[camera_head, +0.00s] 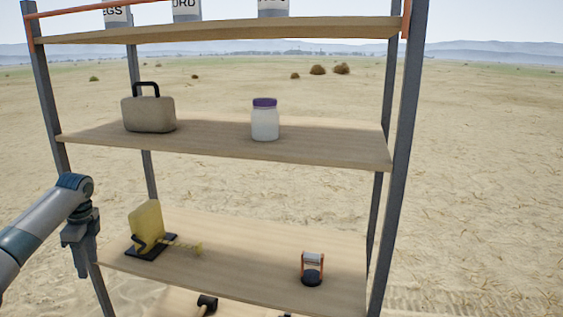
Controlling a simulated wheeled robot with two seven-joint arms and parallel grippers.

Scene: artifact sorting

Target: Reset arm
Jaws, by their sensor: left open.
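My left arm comes in from the left edge. My left gripper (80,258) points down, open and empty, at the left side of the shelf rack, near its front left post. No object is between its fingers. My right gripper is not in view. The rack has a middle board (210,143) and a lower board (235,281). A beige case with a black handle (148,114) and a white jar with a purple lid (265,121) stand on the middle board. A yellow item on a black base (147,225) and a small orange-and-black device (312,268) stand on the lower board.
The top board (225,29) holds several grey labelled boxes (187,10), cut off by the frame. Dark items (207,303) show partly on a board below. A dark right post (399,160) bounds the rack. Open sandy ground lies to the right.

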